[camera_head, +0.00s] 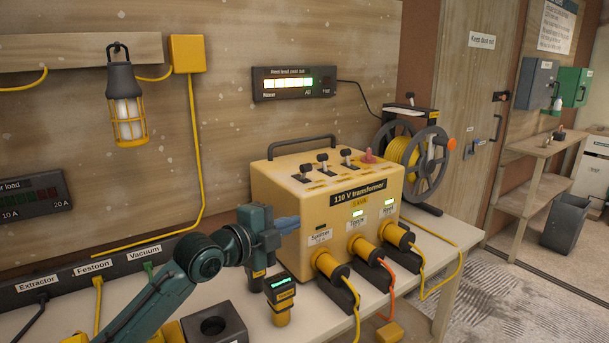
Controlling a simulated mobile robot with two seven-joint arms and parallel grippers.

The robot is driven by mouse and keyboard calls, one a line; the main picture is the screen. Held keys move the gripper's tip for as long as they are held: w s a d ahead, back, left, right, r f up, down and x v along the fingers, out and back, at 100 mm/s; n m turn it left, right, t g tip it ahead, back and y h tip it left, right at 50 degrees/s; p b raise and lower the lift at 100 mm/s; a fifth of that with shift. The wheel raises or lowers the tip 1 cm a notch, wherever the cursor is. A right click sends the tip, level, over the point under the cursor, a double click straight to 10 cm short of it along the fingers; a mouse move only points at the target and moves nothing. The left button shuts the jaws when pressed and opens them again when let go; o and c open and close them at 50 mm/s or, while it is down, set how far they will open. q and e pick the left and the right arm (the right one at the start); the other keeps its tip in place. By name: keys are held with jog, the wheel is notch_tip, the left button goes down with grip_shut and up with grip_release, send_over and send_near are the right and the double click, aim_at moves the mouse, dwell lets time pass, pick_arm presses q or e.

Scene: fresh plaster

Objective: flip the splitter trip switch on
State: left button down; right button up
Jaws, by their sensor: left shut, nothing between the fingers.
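The yellow 110 V transformer (285,192) stands on the bench. Three black-headed toggle switches stand on its top: left (305,170), middle (322,160) and right (346,155). Their small labels are unreadable. On the front, the indicator (320,228) above the leftmost outlet, whose label seems to read Splitter, is dark. My right gripper is out of view.
A pink-red knob (368,157) stands right of the switches, and a carry handle (302,143) rises behind them. A handheld meter (281,298) and a dark block (214,325) stand in front. Plugs and cables fill the transformer's front. A cable reel (428,165) stands behind right.

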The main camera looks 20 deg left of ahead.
aim_at(305, 188)
pick_arm(q)
notch_tip(305, 188, up, 6)
jog(key=w+a+m+t, duration=0.1)
jog(key=w+a, duration=0.1)
jog(key=shift+f+m+h, duration=0.2)
jog(key=shift+m+h, duration=0.1)
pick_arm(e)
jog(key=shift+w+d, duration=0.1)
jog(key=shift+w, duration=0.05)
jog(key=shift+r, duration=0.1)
pick_arm(q)
jog(key=shift+w+d+f+p, duration=0.15)
jog(key=shift+w+p, duration=0.2)
jog(key=shift+w, duration=1.55)
jog(key=shift+w+d+r+p, duration=0.15)
jog(key=shift+w+p, duration=0.25)
jog(key=shift+w, duration=1.55)
jog(key=shift+w+d+f+p, duration=0.1)
jog(key=shift+w+d+p, duration=0.2)
jog(key=shift+w, duration=1.6)
jog(key=shift+a, duration=0.1)
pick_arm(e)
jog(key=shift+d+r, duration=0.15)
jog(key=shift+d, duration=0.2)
